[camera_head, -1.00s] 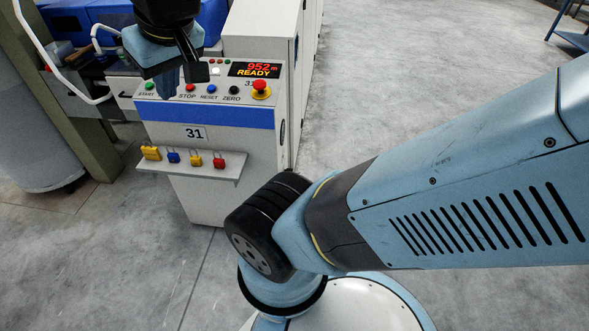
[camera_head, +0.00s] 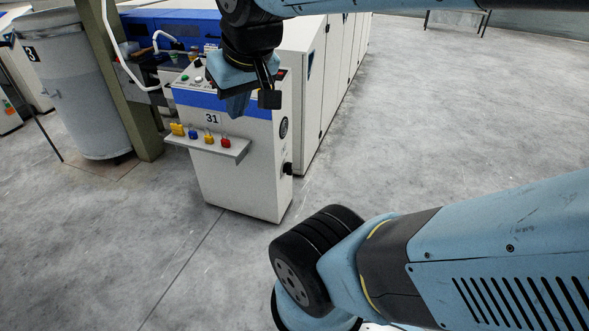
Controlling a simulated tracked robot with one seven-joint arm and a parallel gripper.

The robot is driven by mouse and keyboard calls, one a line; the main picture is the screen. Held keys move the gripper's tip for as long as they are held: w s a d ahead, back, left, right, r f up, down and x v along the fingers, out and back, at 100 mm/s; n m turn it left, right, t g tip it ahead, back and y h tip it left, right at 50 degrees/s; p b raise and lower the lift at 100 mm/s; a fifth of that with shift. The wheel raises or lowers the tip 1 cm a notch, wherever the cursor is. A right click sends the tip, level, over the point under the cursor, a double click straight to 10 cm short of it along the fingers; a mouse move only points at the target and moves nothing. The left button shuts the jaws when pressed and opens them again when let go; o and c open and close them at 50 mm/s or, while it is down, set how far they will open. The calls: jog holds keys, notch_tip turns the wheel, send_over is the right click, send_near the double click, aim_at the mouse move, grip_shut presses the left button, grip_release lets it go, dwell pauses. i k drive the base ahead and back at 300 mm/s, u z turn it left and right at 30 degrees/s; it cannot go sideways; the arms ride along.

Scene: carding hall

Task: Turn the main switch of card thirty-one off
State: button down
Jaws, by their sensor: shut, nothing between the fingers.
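The grey-white control cabinet of card thirty-one (camera_head: 240,180) stands left of centre, with a "31" plate on its front. On its narrow right side sits a black switch-like part (camera_head: 287,168), low down, seen at a steep angle; its handle position is too small to tell. Above it on that side is a dark round fitting (camera_head: 283,127). My gripper (camera_head: 250,104) is shut and empty, pointing down in front of the cabinet's upper right corner. It hides much of the button panel and the display, and is apart from the black switch.
A small shelf (camera_head: 236,153) with several coloured padlocks juts from the cabinet front. A green post (camera_head: 133,100) and a large grey can (camera_head: 85,95) stand to the left. The concrete floor right of the cabinet is clear.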

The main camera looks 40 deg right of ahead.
aim_at(287, 168)
jog(key=z, duration=0.35)
jog(key=k, duration=0.15)
jog(key=z, duration=0.65)
jog(key=i, duration=1)
jog(key=z, duration=0.5)
jog(key=k, duration=1.1)
jog(key=u, duration=0.35)
